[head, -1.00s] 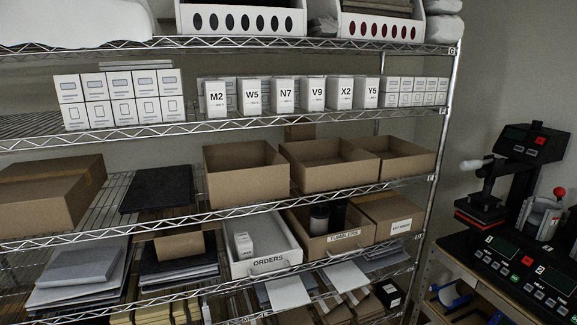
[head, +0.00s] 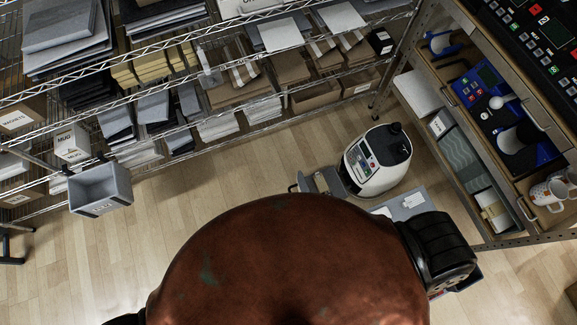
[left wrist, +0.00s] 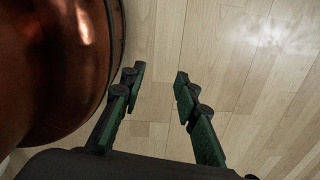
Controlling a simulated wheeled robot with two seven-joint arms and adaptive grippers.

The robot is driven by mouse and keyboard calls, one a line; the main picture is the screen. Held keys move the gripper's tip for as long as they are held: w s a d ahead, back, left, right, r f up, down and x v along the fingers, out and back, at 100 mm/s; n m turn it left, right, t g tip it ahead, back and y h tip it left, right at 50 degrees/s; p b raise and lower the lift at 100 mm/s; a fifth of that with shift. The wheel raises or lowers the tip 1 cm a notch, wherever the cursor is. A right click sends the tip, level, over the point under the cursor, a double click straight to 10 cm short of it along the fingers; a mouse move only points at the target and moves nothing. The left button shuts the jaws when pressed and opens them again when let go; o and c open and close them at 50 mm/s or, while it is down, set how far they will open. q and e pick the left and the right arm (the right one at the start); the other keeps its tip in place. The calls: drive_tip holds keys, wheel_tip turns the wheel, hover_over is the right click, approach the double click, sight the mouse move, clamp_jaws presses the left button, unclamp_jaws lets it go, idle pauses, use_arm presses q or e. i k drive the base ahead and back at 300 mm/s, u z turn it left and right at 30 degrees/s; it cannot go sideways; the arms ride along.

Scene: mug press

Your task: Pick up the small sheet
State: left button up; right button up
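Several flat sheets show in the head view, and I cannot tell which one is the small sheet. One white sheet (head: 278,33) lies on a wire shelf at the top, and another white sheet (head: 341,16) lies to its right. A further white sheet (head: 416,92) lies at the left edge of the bench at right. My left gripper (left wrist: 159,76) is open and empty in the left wrist view, with bare wooden floor beyond its fingers. It is far from any sheet in that view. My right gripper is in neither view.
Wire shelving (head: 165,105) with stacks of paper and boxes spans the back. A grey bin (head: 100,188) hangs at its lower left. A white and black machine (head: 377,160) stands on the floor at centre right. A workbench (head: 505,160) lines the right. The floor (head: 200,215) at left is clear.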

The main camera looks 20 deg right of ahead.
sight(322, 185)
drive_tip(key=u, duration=0.1)
drive_tip(key=k, duration=1.45)
drive_tip(key=z, duration=0.45)
drive_tip(key=i, duration=0.4)
drive_tip(key=z, duration=0.05)
